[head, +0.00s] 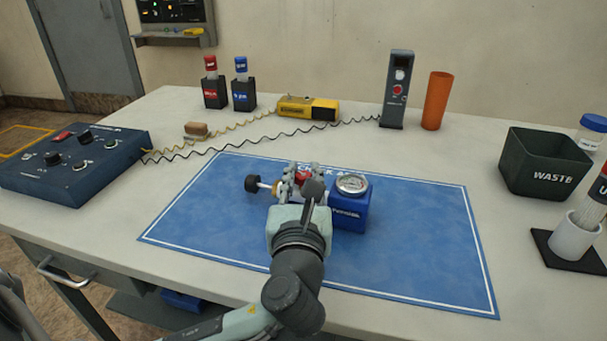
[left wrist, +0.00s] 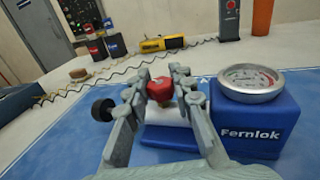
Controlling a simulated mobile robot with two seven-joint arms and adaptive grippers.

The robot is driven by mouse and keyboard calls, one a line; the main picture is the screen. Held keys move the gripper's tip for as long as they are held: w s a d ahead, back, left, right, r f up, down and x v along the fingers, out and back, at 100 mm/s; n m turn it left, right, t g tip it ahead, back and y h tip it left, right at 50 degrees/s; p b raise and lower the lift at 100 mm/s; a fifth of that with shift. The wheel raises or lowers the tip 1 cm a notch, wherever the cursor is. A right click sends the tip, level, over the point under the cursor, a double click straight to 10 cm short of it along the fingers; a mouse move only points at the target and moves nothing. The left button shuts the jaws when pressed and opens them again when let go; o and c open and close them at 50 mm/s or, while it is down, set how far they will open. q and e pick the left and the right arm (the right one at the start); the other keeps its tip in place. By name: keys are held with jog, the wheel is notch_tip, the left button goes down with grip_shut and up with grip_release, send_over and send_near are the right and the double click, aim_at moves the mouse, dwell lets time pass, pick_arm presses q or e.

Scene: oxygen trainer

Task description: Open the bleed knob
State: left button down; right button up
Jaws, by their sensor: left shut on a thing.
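The oxygen trainer is a blue block (head: 350,212) with a round gauge (head: 352,183) on top, standing on the blue mat. In the left wrist view the block (left wrist: 255,125) reads "Fernlok" and the gauge (left wrist: 250,80) faces up. A red knob (left wrist: 160,89) sits left of the block, above a white part. My left gripper (head: 300,175) has its fingers on both sides of the red knob and is shut on it; it also shows in the left wrist view (left wrist: 160,85). A black knob (left wrist: 102,109) sticks out to the left. My right gripper is not in view.
The blue mat (head: 200,230) is mostly clear. A control box (head: 75,160) stands at left, with a yellow device (head: 308,108), a grey tester (head: 397,90) and an orange cup (head: 437,100) behind. A dark waste bin (head: 545,165) stands at right.

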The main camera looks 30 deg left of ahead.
pick_arm(q)
jog(key=shift+r+n+g+y, duration=0.1)
jog(key=shift+n+g+y, duration=0.9)
jog(key=shift+y, duration=0.4)
jog(key=shift+a, duration=0.1)
jog(key=c, duration=1.3)
grip_release()
jog(key=shift+o, duration=0.2)
